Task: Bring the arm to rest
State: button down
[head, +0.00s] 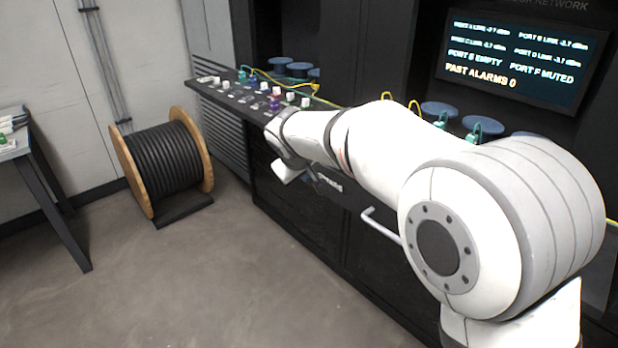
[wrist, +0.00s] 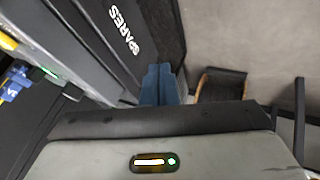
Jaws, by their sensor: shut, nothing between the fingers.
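My gripper (wrist: 161,72) shows in the wrist view as two blue-grey fingers pressed together, with nothing between them. In the head view my arm (head: 375,140) reaches from the lower right toward the middle, and its wrist end (head: 290,150) hangs in front of the black cabinet's front edge, below the counter top. The fingers are hard to make out there. In the wrist view the cabinet front (wrist: 95,45) with the word SPARES lies left of the fingers, and grey floor (wrist: 235,30) lies to the right.
The black counter (head: 225,95) holds several small connectors and yellow cables. A cable drum (head: 165,160) stands on the floor by the wall. A table (head: 45,190) is at the far left. A screen (head: 525,60) reads PAST ALARMS 0. The floor (head: 190,280) in front is clear.

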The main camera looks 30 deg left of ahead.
jog(key=shift+s+d+r, duration=0.1)
jog(key=shift+s+r, duration=0.15)
jog(key=shift+r, duration=0.1)
jog(key=s+d+r+m+g+h+p, duration=0.1)
jog(key=d+r+m+p, duration=0.3)
jog(key=d, duration=1.2)
jog(key=s+d+r+m+g+h+p, duration=0.15)
jog(key=d+r+p, duration=0.3)
jog(key=d, duration=1.05)
jog(key=s+d+r+m+g+p, duration=0.1)
jog(key=s+d+m+p, duration=0.5)
jog(key=s+d, duration=1.1)
jog(key=shift+d+m+g, duration=0.3)
jog(key=shift+m+g, duration=0.15)
jog(key=shift+m, duration=0.3)
